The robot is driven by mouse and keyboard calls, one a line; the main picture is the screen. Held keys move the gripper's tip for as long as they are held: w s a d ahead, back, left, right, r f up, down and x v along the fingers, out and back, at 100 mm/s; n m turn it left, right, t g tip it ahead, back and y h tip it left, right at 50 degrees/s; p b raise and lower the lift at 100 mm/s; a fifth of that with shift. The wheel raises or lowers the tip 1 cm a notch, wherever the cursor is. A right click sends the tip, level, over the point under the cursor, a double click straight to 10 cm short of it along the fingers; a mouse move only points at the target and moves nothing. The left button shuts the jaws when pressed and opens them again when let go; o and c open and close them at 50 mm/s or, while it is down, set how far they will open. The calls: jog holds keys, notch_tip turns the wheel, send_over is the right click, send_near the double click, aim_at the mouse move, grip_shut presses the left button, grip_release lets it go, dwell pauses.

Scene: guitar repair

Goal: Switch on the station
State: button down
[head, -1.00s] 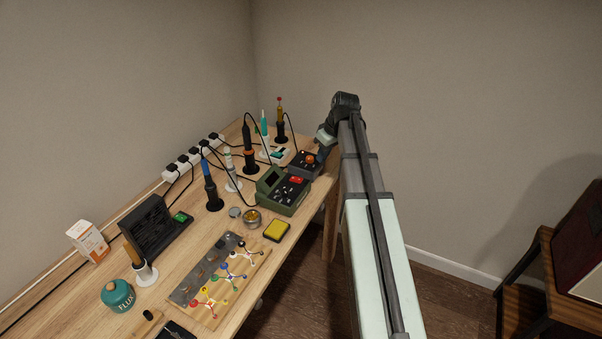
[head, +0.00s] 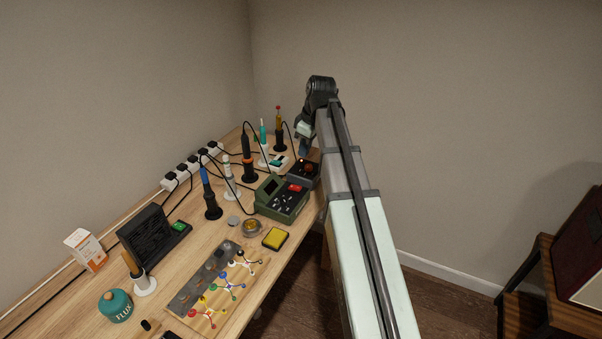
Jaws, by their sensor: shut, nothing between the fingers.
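Several stations stand on the bench, and I cannot tell which one the task means. A small dark station (head: 302,180) at the bench's far right end has an orange-red round control (head: 309,168) on top. My gripper (head: 303,152) is shut and empty, pointing down over the back of this station; I cannot tell whether it touches it. A green station (head: 270,207) with a red switch (head: 295,188) is just in front. A black station (head: 150,236) with a green switch (head: 179,226) is at the left. A teal-and-white unit (head: 278,161) lies behind.
Several irons stand upright in holders, including a blue one (head: 206,181), with cables running to a white power strip (head: 190,165). A yellow sponge (head: 275,238), a flux jar (head: 115,305) and a board with coloured clips (head: 215,285) occupy the front.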

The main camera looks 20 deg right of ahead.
send_over(298, 188)
jog(key=f, duration=1.1)
jog(key=shift+d+f, duration=0.2)
jog(key=shift+f, duration=0.15)
jog(key=shift+s+d+f, duration=0.1)
jog(key=shift+f, duration=0.8)
jog(key=shift+s+d+f+t+y, duration=0.15)
jog(key=shift+s+f+t+y, duration=0.1)
jog(key=shift+f+t+y, duration=0.1)
jog(key=shift+w, duration=0.15)
jog(key=shift+w+r, duration=0.1)
jog(key=shift+w+a+r, duration=0.3)
jog(key=shift+w+a, duration=0.15)
jog(key=shift+a, duration=0.1)
